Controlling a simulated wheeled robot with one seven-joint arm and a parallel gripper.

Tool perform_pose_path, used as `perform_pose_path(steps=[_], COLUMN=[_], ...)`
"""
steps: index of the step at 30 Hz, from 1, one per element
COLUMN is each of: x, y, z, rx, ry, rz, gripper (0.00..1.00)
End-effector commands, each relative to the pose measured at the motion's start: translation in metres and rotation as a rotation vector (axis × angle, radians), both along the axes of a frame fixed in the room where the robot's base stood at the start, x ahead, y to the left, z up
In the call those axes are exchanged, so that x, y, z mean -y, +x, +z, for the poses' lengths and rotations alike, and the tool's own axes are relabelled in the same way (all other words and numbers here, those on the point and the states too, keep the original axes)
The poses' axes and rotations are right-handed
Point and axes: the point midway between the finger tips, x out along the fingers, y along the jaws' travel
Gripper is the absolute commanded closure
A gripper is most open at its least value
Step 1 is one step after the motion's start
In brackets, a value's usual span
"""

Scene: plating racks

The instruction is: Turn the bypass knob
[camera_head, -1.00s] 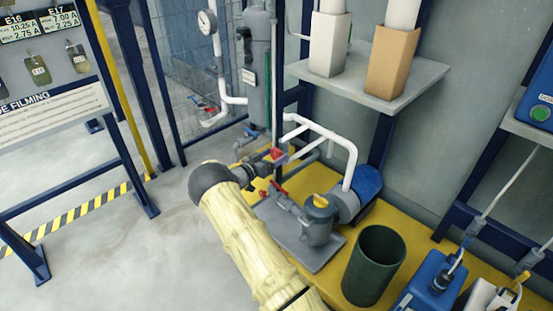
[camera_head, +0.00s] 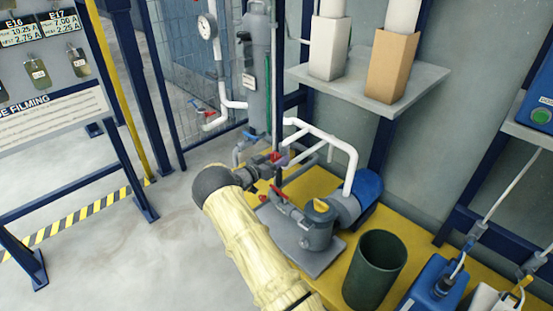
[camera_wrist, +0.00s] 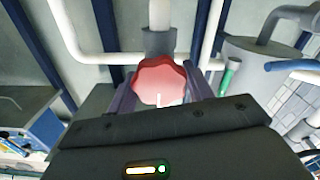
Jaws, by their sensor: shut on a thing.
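The bypass knob (camera_wrist: 160,82) is a red, scalloped knob with a small white mark near its lower middle. In the wrist view it sits between the two fingers of my gripper (camera_wrist: 160,92), which are shut on its sides. In the head view my gripper (camera_head: 266,167) reaches the pipework from the left, and only a little red of the knob (camera_head: 277,157) shows at its tips. The knob is on a grey fitting (camera_wrist: 159,43) on a white pipe.
A pump with a yellow-capped strainer (camera_head: 318,226) and a red-handled valve (camera_head: 278,193) stand close to my arm. A dark green bin (camera_head: 374,270) is at front right. A grey filter column (camera_head: 257,80) with a gauge (camera_head: 207,26) stands behind. Open floor lies left.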

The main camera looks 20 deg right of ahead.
Motion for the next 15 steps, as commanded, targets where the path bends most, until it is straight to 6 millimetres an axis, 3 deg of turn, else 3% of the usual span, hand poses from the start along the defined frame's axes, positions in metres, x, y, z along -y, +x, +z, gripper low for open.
perform_pose_path(steps=[15], x=[-0.0004], y=[-0.0004], z=[0.0002], rx=[0.277], ry=[0.102], rz=[0.001], gripper=[0.72])
